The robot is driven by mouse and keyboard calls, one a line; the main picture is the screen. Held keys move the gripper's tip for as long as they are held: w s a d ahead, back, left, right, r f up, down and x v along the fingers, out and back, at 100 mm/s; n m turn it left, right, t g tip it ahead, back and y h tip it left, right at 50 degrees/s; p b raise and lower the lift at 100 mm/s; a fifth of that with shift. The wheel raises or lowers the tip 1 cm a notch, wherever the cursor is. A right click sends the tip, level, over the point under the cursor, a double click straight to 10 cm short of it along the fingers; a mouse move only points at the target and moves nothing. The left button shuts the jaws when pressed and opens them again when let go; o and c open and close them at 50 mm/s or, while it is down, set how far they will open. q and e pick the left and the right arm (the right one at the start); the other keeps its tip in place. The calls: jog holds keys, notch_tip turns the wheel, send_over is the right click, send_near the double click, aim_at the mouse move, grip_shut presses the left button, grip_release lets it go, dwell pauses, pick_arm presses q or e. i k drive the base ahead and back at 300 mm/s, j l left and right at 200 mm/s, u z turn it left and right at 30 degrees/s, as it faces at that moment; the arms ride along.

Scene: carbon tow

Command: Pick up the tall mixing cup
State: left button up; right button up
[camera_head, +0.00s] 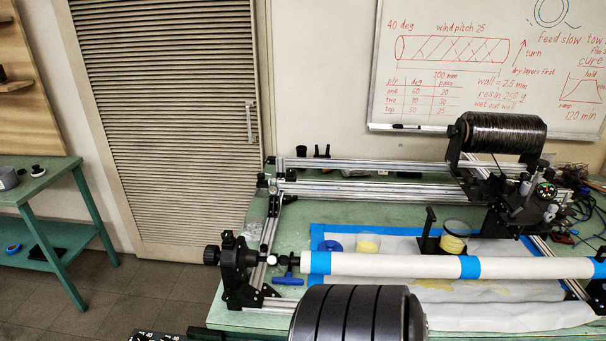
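Two clear cups with pale yellow contents stand on the covered bench behind the white tube. The other cup (455,240) is further right, beside a black bracket, and looks a little larger. The white tube hides part of its lower side. I cannot tell for certain which is the tall mixing cup. Neither of my grippers is in view, and nothing is seen holding either cup.
The white tube (400,264) with blue bands runs across the bench front. A winding carriage with a black spool (503,132) and aluminium rails (380,188) stand behind. A blue-handled tool (288,279) lies left. A green side table (38,178) stands far left, with open floor between.

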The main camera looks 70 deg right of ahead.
aim_at(365, 241)
jog(key=i+j+z, duration=0.1)
jog(key=i, duration=0.25)
jog(key=i+j+z, duration=0.1)
jog(key=i, duration=0.25)
jog(key=i+z, duration=0.15)
jog(key=z, duration=0.3)
jog(key=i+z, duration=0.15)
jog(key=z, duration=0.25)
jog(key=i+j+z, duration=0.15)
jog(key=z, duration=0.3)
jog(key=i+j+z, duration=0.1)
jog(key=z, duration=0.3)
